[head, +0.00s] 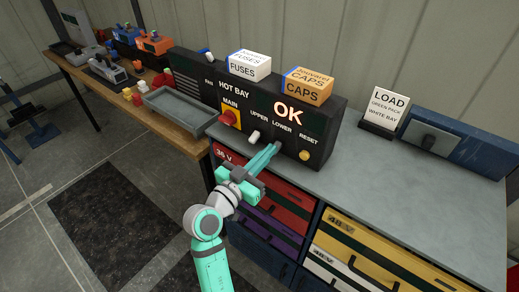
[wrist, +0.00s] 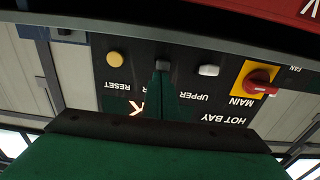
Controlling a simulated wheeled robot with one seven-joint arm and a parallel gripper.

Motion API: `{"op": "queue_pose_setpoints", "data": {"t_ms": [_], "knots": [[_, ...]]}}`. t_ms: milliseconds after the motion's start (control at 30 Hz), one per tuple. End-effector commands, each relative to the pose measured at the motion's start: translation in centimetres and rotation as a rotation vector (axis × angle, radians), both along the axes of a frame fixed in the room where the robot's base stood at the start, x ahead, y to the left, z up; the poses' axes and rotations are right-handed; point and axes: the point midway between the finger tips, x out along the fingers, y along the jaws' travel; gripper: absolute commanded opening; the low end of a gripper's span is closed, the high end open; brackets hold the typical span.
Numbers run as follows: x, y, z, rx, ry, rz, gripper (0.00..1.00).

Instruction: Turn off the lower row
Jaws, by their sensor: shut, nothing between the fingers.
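The dark control panel (head: 235,93) is marked HOT BAY and stands at the back of the workbench. Its lit sign reads OK. Under the LOWER label, my gripper (head: 274,148) is shut and empty, its fingertips close to the panel face and hiding the lower switch in the head view. The wrist view, upside down, shows the lower switch (wrist: 162,66) as a small grey toggle right at the fingertips (wrist: 162,74). I cannot tell whether they touch or which way it is set. The white upper switch (head: 254,136) is just left of my gripper; it also shows in the wrist view (wrist: 209,70).
The red MAIN knob (head: 229,118) on yellow is left of the switches; the yellow RESET button (head: 304,155) is right. FUSES (head: 249,66) and CAPS (head: 306,87) boxes sit on the panel. A grey tray (head: 180,108) is left. The grey worktop (head: 400,180) at right is mostly clear.

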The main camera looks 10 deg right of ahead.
Motion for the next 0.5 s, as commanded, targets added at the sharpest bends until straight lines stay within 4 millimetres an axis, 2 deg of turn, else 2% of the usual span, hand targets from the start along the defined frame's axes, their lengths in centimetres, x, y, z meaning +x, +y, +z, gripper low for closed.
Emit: {"op": "queue_pose_setpoints", "data": {"t_ms": [300,500], "knots": [[0.0,0.0,0.3,0.003,0.000,-0.002,0.00],[-0.4,0.3,2.5,0.004,-0.004,-0.006,0.00]]}}
